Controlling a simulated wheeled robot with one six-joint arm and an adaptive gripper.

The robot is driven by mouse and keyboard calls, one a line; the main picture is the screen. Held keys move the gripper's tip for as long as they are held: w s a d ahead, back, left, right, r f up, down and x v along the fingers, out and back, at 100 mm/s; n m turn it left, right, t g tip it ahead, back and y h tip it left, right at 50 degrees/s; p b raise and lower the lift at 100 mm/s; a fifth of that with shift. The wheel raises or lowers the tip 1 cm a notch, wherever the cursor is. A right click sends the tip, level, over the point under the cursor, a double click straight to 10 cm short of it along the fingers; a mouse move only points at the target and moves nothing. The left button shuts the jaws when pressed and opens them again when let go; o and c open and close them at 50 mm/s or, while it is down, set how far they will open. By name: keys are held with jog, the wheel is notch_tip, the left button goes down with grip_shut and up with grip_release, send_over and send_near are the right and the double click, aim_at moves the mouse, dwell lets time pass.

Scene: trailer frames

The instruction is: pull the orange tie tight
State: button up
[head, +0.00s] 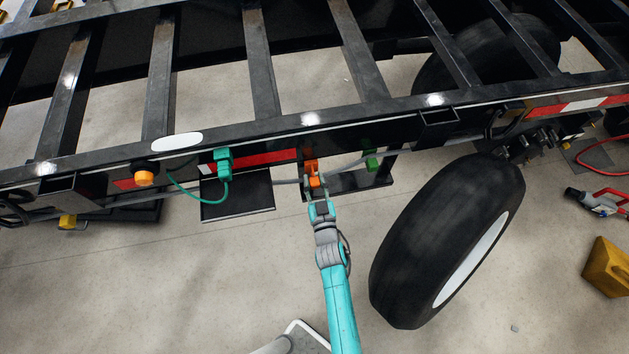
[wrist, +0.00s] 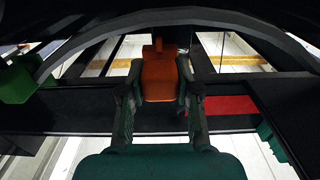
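The orange tie (head: 311,168) hangs on the side rail of the black trailer, at the grey cable under the rail. In the wrist view its blocky orange body (wrist: 158,78) stands upright near the middle, with a narrower stub on top. My gripper (head: 317,187) is at the tie from below and in front. In the wrist view my gripper's two fingers (wrist: 160,92) stand on either side of the orange body, very close to it. Whether both fingers press on it cannot be told. The tie's far side is hidden.
A green tie (head: 223,163) with a looped tail is to the left, another green tie (head: 371,161) to the right. The grey cable (wrist: 100,38) arches over the tie. A large tyre (head: 440,240) stands right of my arm.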

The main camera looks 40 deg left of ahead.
aim_at(316, 187)
grip_shut()
jog(key=shift+v, duration=1.95)
jog(key=o, duration=0.8)
grip_release()
jog(key=shift+s, duration=0.1)
jog(key=v, duration=1.2)
